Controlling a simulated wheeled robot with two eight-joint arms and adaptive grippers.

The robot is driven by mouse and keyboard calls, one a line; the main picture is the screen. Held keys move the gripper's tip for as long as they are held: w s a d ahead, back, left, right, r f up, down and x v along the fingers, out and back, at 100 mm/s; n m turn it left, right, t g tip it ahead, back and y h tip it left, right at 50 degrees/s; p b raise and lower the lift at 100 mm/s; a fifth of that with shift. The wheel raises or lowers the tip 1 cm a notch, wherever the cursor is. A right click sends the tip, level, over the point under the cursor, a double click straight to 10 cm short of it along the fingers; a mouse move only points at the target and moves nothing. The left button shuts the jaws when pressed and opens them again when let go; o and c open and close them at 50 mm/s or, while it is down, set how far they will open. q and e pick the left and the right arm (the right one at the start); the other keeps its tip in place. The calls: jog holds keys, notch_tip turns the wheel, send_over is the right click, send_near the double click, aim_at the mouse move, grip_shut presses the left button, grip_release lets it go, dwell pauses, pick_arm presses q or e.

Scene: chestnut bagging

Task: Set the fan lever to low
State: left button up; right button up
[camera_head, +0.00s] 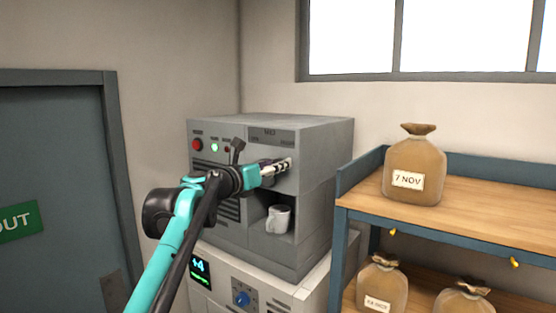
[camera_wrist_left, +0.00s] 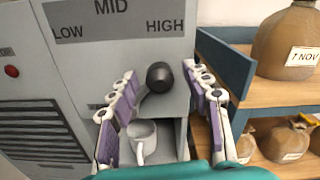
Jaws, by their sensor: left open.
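The fan lever has a round black knob (camera_wrist_left: 160,77) and a short grey stem on the front of the grey machine (camera_head: 320,140). In the left wrist view, the knob leans to the right, below the word HIGH on the label plate (camera_wrist_left: 120,22); LOW is at its left and MID at its top. My left gripper (camera_wrist_left: 158,75) is open, with one finger on each side of the knob. I see gaps between the knob and the fingers. In the head view, my left gripper (camera_head: 277,167) is at the machine's front and hides the lever. My right gripper is not in view.
A white mug (camera_head: 278,219) stands in the niche below the lever. A shelf (camera_head: 465,210) with tied sacks, one a "7 NOV" sack (camera_head: 413,168), stands close on the right. A red button (camera_head: 197,145) is on the machine's left. A dark door (camera_head: 50,150) is farther left.

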pick_arm(q)
jog(key=shift+x, duration=1.1)
jog(key=shift+s, duration=0.2)
jog(key=shift+w, duration=0.15)
grip_shut()
jog(key=shift+a, duration=0.1)
